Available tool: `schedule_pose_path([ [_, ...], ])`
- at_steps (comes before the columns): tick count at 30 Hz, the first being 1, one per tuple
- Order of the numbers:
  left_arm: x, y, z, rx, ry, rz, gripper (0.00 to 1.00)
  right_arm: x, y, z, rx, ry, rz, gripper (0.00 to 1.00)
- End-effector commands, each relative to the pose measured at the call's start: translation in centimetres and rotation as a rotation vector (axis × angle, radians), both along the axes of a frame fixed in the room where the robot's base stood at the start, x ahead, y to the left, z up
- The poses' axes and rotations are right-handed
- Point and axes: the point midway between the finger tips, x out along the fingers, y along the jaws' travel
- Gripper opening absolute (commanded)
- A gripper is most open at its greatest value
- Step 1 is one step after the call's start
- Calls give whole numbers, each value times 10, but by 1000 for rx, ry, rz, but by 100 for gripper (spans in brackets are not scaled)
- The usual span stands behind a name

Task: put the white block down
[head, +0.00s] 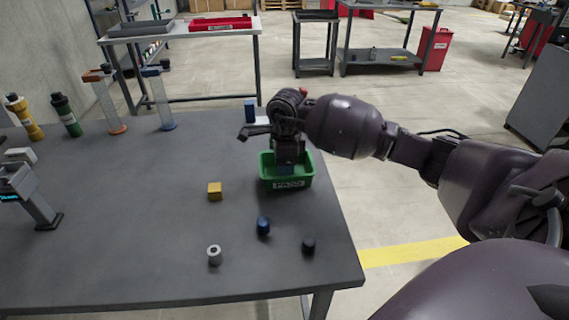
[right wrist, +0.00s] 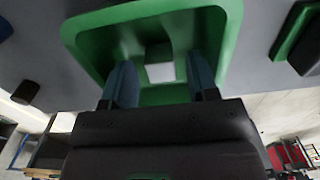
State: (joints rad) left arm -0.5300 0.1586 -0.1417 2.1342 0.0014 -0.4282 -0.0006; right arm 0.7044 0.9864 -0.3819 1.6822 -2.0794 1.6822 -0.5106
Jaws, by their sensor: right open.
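The white block (right wrist: 160,72) lies inside the green bin, seen in the right wrist view between my two blue fingertips, with a gap on each side. The bin (head: 290,184) has a label on its front wall and stands near the right edge of the grey table; its green wall also fills the upper part of the right wrist view (right wrist: 85,40). My right gripper (head: 287,166) points down into the bin and is open. In the head view the gripper and bin wall hide the block. My left gripper is not in view.
A blue block (head: 250,110) is at the back edge. Taller fixtures stand at left.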

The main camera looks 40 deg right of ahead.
Motion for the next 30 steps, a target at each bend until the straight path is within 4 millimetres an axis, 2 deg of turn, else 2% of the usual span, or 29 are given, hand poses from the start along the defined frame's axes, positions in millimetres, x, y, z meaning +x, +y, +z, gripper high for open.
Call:
schedule_pose_path([
  [7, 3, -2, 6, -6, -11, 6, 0, 1, 0, 14, -1, -4, 0, 54],
  [15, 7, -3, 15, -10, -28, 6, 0, 0, -1, 66, -1, -8, 1, 54],
  [21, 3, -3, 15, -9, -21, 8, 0, -1, -1, 100, -1, -5, 1, 54],
  [25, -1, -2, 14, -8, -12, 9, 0, -1, -2, 114, -1, -2, 0, 54],
  [30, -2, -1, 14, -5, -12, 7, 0, -1, -1, 122, 0, 0, 0, 54],
])
